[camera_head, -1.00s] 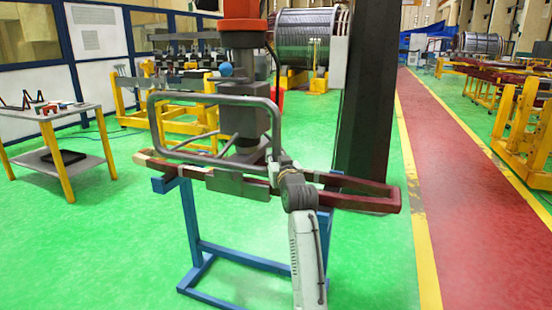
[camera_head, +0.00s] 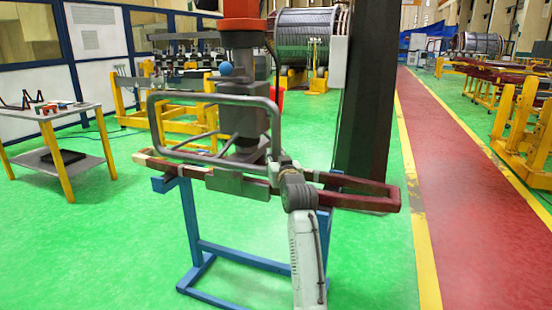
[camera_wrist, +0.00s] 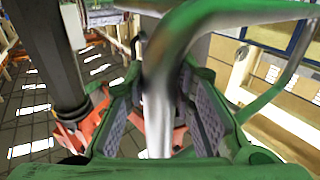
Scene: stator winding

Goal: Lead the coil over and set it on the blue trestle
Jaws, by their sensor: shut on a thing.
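The coil (camera_head: 358,200) is a long dark red loop with a pale left end. It hangs level under the grey clamp (camera_head: 240,184) of a hoist and lies across the top of the blue trestle (camera_head: 190,228). I cannot tell whether it touches the trestle. A grey tube handle (camera_head: 180,98) loops out from the hoist. My gripper (camera_head: 283,170) is at the handle's lower right end. In the wrist view, the padded fingers of my gripper (camera_wrist: 165,112) are shut on the handle bar (camera_wrist: 158,85) between them.
A dark post (camera_head: 366,100) stands just behind the coil's right half. A grey table (camera_head: 60,112) with yellow legs is at the left, and a yellow stand (camera_head: 165,128) is behind the hoist. Green floor is clear in front and left; a red walkway (camera_head: 460,180) runs at right.

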